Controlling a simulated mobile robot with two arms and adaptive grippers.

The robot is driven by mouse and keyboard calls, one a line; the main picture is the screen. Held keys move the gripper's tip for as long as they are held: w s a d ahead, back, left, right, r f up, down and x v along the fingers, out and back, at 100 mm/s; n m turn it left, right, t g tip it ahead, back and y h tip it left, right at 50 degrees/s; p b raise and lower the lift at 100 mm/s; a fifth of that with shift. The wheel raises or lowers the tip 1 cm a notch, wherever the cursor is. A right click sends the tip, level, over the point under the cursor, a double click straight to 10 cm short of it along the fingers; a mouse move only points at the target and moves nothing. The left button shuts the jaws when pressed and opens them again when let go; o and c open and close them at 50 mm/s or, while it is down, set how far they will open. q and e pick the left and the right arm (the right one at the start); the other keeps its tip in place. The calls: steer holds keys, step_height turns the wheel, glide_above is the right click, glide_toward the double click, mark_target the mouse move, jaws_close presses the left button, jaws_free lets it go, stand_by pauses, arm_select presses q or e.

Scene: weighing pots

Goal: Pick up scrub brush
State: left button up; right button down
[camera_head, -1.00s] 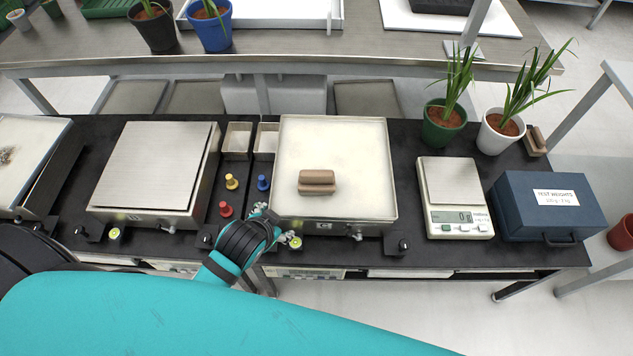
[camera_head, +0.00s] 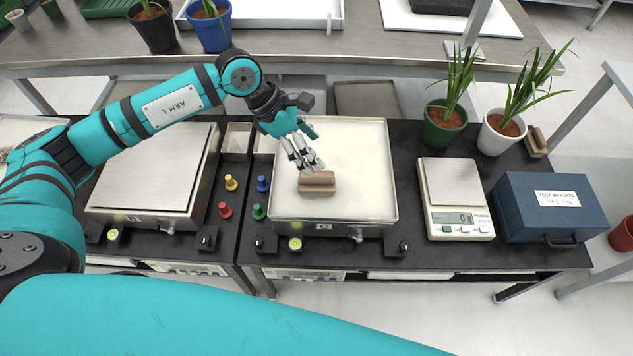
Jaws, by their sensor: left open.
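A brown scrub brush (camera_head: 317,187) lies on the cream-coloured surface inside the metal-rimmed tray (camera_head: 385,213) at the centre of the bench. It looks like two stacked brown blocks. My left gripper (camera_head: 312,166) points down and to the right, just behind and above the brush, with its fingers open and empty. Its fingertips overlap the far edge of the brush in the picture; I cannot tell whether they touch it. My right gripper is not in view.
A digital scale (camera_head: 456,200) and a blue test-weights case (camera_head: 545,207) stand to the right. Plants in a green pot (camera_head: 444,127) and a white pot (camera_head: 499,132) stand behind them. Coloured weights (camera_head: 226,210) and a steel-topped plate (camera_head: 150,168) lie to the left.

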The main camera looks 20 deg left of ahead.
arm_select(q)
steer(key=y, duration=0.2)
glide_toward(323, 183)
steer(key=x, duration=0.3)
steer(key=a+p+x, duration=0.1)
steer(key=x, duration=0.1)
steer(key=shift+w+d+f, duration=0.1)
steer(key=shift+w+f, duration=0.35)
steer(key=shift+f, duration=0.05)
steer(key=shift+p+x, duration=0.4)
steer(key=shift+x, duration=2.55)
steer(key=shift+c, duration=0.4)
steer(key=c, duration=1.3)
steer(key=shift+o, duration=0.2)
steer(key=shift+r, duration=0.1)
